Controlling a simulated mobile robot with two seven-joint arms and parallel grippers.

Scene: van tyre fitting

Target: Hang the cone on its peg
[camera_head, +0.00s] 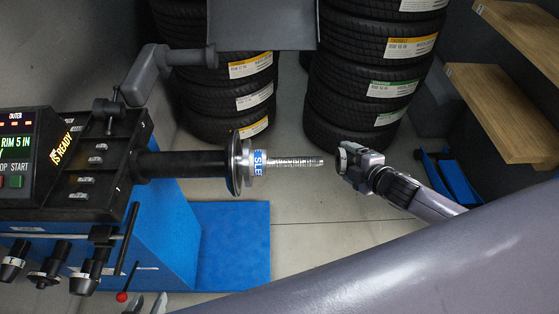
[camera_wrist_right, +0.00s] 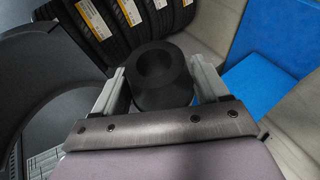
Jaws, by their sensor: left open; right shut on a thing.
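The black cone (camera_wrist_right: 162,76), with a round hole through its end, sits between the two fingers of my right gripper (camera_wrist_right: 160,92) in the right wrist view. In the head view my right gripper (camera_head: 347,162) is beyond the free end of the threaded shaft (camera_head: 295,162), apart from it; the cone's outline is hard to make out there. Only the fingertips of my left gripper (camera_head: 148,303) show at the bottom edge, apart and seemingly empty. Several dark cone-like parts (camera_head: 50,270) hang along the machine's lower side. I cannot tell which peg is the cone's own.
The balancing machine (camera_head: 165,235) fills the left, with a black weight tray (camera_head: 105,175) and a red-tipped lever (camera_head: 122,296). Tyre stacks (camera_head: 375,75) stand behind. Wooden shelves (camera_head: 500,105) are at the right. My own grey arm crosses the lower right. Floor between shaft and tyres is clear.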

